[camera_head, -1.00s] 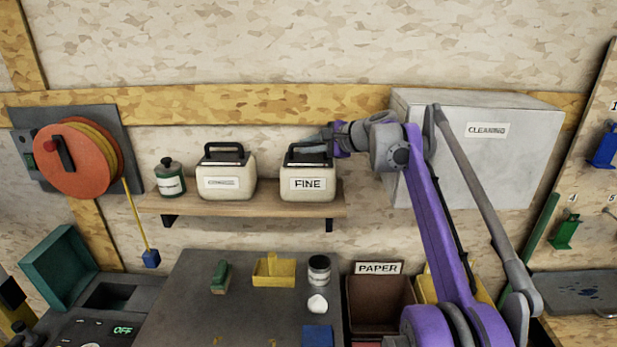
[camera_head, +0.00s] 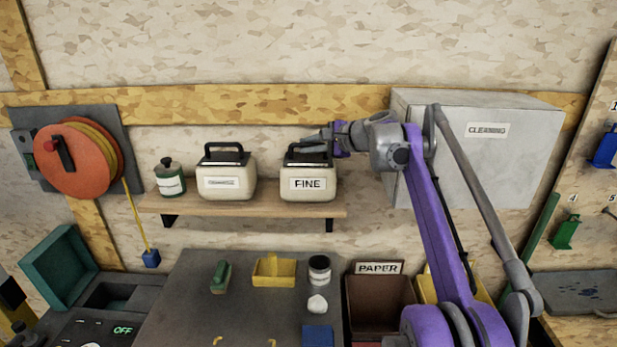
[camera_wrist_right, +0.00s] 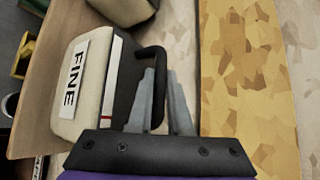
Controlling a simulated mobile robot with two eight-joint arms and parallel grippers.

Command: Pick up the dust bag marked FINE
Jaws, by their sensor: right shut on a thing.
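The dust bag marked FINE (camera_head: 308,185) is cream with a dark top and a black handle, and it stands upright on the wooden wall shelf. My right gripper (camera_head: 316,140) reaches in from the right at handle height and is shut on the bag's handle. In the right wrist view the FINE bag (camera_wrist_right: 85,90) appears turned on its side, and the fingers (camera_wrist_right: 165,100) are at its black handle (camera_wrist_right: 155,62). The bag's base appears to rest on the shelf. My left gripper is not in view.
A second cream bag (camera_head: 226,182) with a small label stands to the left on the shelf (camera_head: 250,207), beside a green-and-white bottle (camera_head: 170,180). A grey CLEANING cabinet (camera_head: 500,165) is close on the right. A dark worktop (camera_head: 190,290) lies below. Wall space above the shelf is clear.

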